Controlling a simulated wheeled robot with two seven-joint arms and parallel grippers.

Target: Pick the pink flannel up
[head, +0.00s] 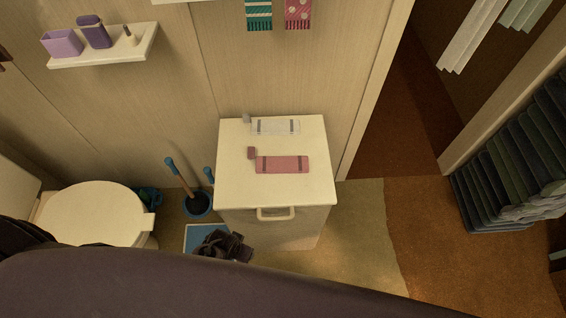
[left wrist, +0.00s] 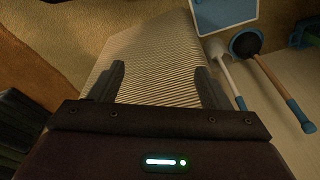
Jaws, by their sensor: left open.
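The pink flannel (head: 282,164) lies flat on the white top of a cabinet (head: 235,185) in the head view. It is a pink rectangle with two darker bands, and a small pink piece (head: 251,153) is at its left end. My left gripper (head: 222,245) is a dark shape low at the cabinet's front left, apart from the flannel. In the left wrist view its fingers (left wrist: 161,70) are spread with nothing between them, before a ribbed pale surface. The flannel is not in the left wrist view. My right gripper is not seen.
A similar white cloth (head: 275,126) lies behind the flannel. A handle (head: 276,213) juts from the cabinet front. A toilet (head: 92,212), plunger (head: 197,204) and blue-edged scale (head: 195,236) stand left. A pink dotted towel (head: 298,14) hangs above. Stacked dark towels (head: 500,180) are right.

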